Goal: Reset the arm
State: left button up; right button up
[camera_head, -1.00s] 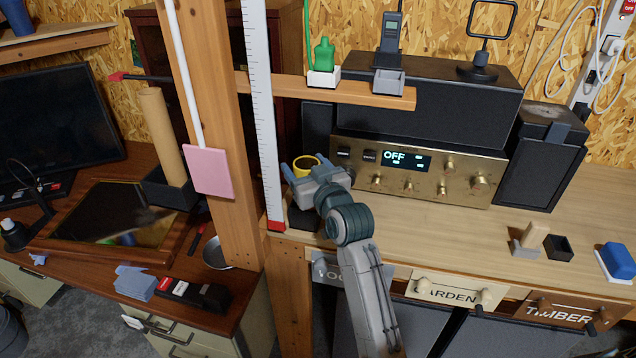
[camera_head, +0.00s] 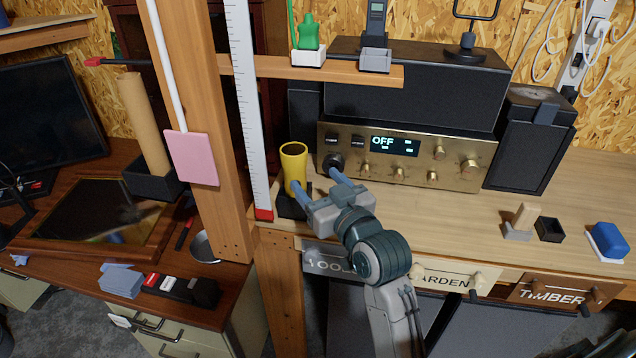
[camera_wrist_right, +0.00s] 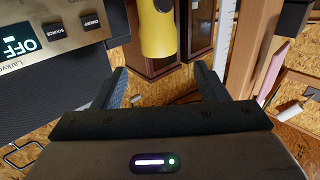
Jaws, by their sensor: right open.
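My right gripper (camera_head: 316,191) is open and empty over the left end of the bench, in front of the brass-faced radio unit. Its two blue fingers point toward the back, and it also shows in the right wrist view (camera_wrist_right: 160,82). A yellow cylinder (camera_head: 293,163) stands upright in a black holder (camera_head: 291,205) just beyond and left of the fingers. In the right wrist view the yellow cylinder (camera_wrist_right: 157,30) lies beyond the gap between the fingers. I cannot tell whether the left finger touches it. My left gripper does not show.
The radio unit (camera_head: 400,158), reading OFF, stands close behind the gripper. A white ruler (camera_head: 249,110) and wooden post (camera_head: 195,100) rise at left. A black box (camera_head: 549,230) and blue-topped block (camera_head: 608,238) sit at right. The bench middle (camera_head: 440,215) is clear.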

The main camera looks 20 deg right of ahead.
jog(key=s+d+f+g+h, duration=0.1)
jog(key=s+f+g, duration=0.35)
jog(key=f, duration=0.45)
jog(key=s+d+f+g, duration=0.25)
jog(key=s+f, duration=0.35)
jog(key=f, duration=0.3)
jog(key=s+d+f+g+h, duration=0.15)
jog(key=s+f+g, duration=0.3)
jog(key=s, duration=0.45)
jog(key=s+d+f+g, duration=0.25)
jog(key=s+f, duration=0.35)
jog(key=s, duration=0.3)
notch_tip(320, 180, down, 32)
jog(key=d+g, duration=0.2)
jog(key=s+d+f, duration=0.1)
jog(key=s+f, duration=1.6)
jog(key=s, duration=0.1)
jog(key=shift+m+g, duration=0.4)
jog(key=shift+f, duration=0.1)
